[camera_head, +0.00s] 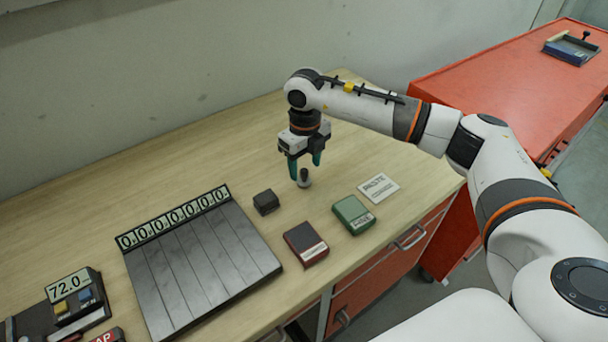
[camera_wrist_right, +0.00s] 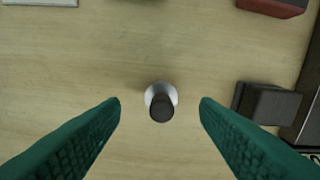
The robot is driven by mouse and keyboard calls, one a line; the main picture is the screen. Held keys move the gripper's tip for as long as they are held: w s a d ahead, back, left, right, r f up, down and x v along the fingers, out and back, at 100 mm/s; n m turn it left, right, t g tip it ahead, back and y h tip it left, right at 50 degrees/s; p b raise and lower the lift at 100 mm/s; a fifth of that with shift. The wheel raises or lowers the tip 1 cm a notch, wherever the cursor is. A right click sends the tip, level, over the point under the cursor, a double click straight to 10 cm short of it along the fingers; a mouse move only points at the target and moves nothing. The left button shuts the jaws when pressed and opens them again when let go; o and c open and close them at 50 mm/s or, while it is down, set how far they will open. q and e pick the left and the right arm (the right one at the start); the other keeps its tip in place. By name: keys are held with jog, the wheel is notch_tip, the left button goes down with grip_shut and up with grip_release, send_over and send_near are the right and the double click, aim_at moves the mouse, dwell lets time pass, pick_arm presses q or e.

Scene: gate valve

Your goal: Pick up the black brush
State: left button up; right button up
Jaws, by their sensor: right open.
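A small upright thing with a black knob-like handle and a pale round base, which looks like the black brush (camera_head: 304,177), stands on the wooden table. It also shows in the right wrist view (camera_wrist_right: 161,106), seen from above. My right gripper (camera_head: 306,168) points down over it, open and empty. In the wrist view its two green fingers (camera_wrist_right: 160,108) are spread on either side of the brush, apart from it. My left gripper is not in view.
A dark block (camera_head: 265,202) stands left of the brush. A dark red box (camera_head: 305,244), a green box (camera_head: 353,214) and a white card (camera_head: 379,188) lie nearer the front edge. A slatted grey board (camera_head: 200,262) lies left. The table behind is clear.

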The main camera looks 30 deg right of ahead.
aim_at(304, 170)
jog(key=shift+w+f+p, duration=0.1)
jog(key=shift+f+p, duration=0.45)
jog(key=shift+f, duration=1.4)
jog(key=c, duration=1.1)
jog(key=shift+r, duration=0.15)
notch_tip(304, 170, up, 9)
jog(key=b, duration=0.3)
jog(key=shift+a+r, duration=0.1)
jog(key=shift+r, duration=0.35)
jog(key=shift+o, duration=1.2)
jog(key=shift+c, duration=0.6)
